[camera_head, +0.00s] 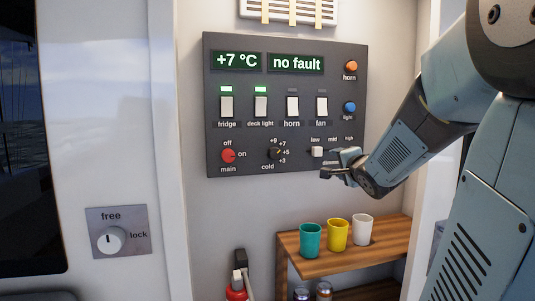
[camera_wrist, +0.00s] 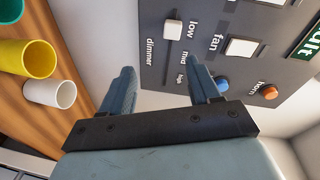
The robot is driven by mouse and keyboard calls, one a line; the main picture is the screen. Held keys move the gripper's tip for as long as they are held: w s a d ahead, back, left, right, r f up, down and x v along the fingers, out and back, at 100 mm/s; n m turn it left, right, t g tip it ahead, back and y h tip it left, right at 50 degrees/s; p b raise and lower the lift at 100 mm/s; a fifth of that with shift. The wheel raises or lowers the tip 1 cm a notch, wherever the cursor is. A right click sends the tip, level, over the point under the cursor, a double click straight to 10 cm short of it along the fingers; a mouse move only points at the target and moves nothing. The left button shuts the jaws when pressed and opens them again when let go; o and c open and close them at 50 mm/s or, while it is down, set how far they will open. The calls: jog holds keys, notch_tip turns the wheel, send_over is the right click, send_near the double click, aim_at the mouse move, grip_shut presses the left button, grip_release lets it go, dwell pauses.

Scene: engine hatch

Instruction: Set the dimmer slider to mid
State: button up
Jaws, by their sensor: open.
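The dimmer slider has a white knob (camera_head: 317,151) at the left end of its track, under the "low" mark, with "mid" and "high" further right. The knob also shows in the wrist view (camera_wrist: 172,29), at the "low" end of its dark slot. My gripper (camera_head: 330,163) is open and empty, just right of and below the knob in the head view. In the wrist view my two fingers (camera_wrist: 161,72) stand apart, and the knob lies beyond their tips. I cannot tell from the head view whether a fingertip touches it.
The dark panel (camera_head: 215,140) also carries rocker switches, a red main knob (camera_head: 229,156), a cold knob (camera_head: 278,153), an orange horn button (camera_head: 351,67) and a blue light button (camera_head: 349,107). Teal, yellow and white cups stand on a wooden shelf (camera_head: 385,250) below.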

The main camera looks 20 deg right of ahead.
aim_at(319, 153)
jog(key=w, duration=0.5)
jog(key=w+d+m+t+y, duration=0.1)
jog(key=w, duration=0.4)
jog(key=w+y, duration=0.1)
jog(key=w, duration=0.4)
jog(key=shift+d+r+m+t, duration=0.2)
jog(key=shift+d+m+t, duration=0.1)
jog(key=shift+d+m, duration=0.1)
jog(key=shift+f, duration=0.1)
grip_shut()
